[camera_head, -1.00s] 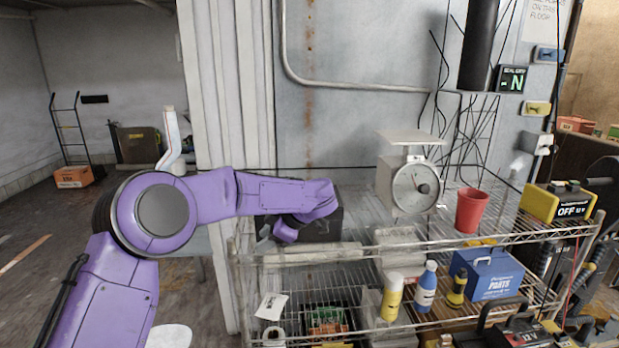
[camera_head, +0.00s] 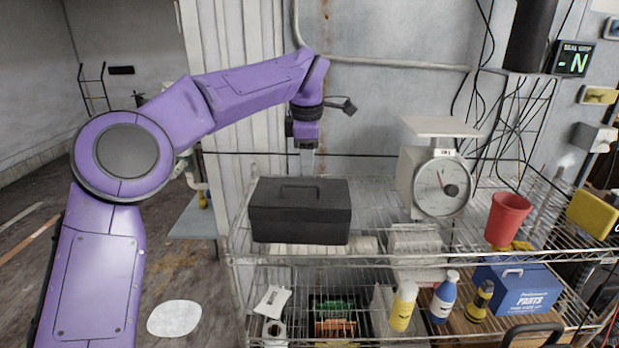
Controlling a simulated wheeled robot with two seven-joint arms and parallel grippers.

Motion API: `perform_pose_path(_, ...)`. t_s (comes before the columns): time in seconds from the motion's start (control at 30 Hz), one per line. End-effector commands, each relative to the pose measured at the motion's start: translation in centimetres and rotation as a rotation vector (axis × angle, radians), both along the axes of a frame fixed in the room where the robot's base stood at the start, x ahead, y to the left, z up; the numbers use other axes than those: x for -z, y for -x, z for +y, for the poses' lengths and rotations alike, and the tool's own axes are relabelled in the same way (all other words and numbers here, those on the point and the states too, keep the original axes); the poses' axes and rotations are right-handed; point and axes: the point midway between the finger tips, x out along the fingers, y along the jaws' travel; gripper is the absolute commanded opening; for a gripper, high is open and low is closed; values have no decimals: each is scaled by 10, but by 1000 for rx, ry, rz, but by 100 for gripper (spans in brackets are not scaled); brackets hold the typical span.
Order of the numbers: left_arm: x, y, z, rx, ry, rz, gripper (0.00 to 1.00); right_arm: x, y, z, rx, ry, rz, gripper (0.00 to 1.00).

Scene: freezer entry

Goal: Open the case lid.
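The black case (camera_head: 300,220) sits on the left part of the wire shelf's top level. Its lid, with a handle on top, is shut. My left arm comes in from the left and arches over. My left gripper (camera_head: 306,166) points down just behind and above the back edge of the case lid. My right gripper is not in view.
A dial scale (camera_head: 436,180) and a red cup (camera_head: 507,219) stand to the right on the same shelf (camera_head: 385,258). Bottles (camera_head: 403,306) and a blue parts box (camera_head: 518,290) are on the lower level. A grey wall (camera_head: 380,110) rises close behind the shelf.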

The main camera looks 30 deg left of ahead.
Motion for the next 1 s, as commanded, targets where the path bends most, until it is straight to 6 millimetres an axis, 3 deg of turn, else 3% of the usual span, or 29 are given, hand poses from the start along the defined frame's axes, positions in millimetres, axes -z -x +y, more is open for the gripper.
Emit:
perform_pose_path(0.03,14,-2,0,2,-2,4,37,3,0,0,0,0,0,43)
perform_pose_path(0.2,41,-7,3,1,-2,3,37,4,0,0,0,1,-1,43)
perform_pose_path(0.57,52,-8,6,-3,-2,1,37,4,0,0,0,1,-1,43)
perform_pose_path(0.7,52,-8,6,-4,-2,1,0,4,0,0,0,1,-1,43)
perform_pose_path(1.0,52,-8,7,-4,-2,1,0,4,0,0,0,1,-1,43)
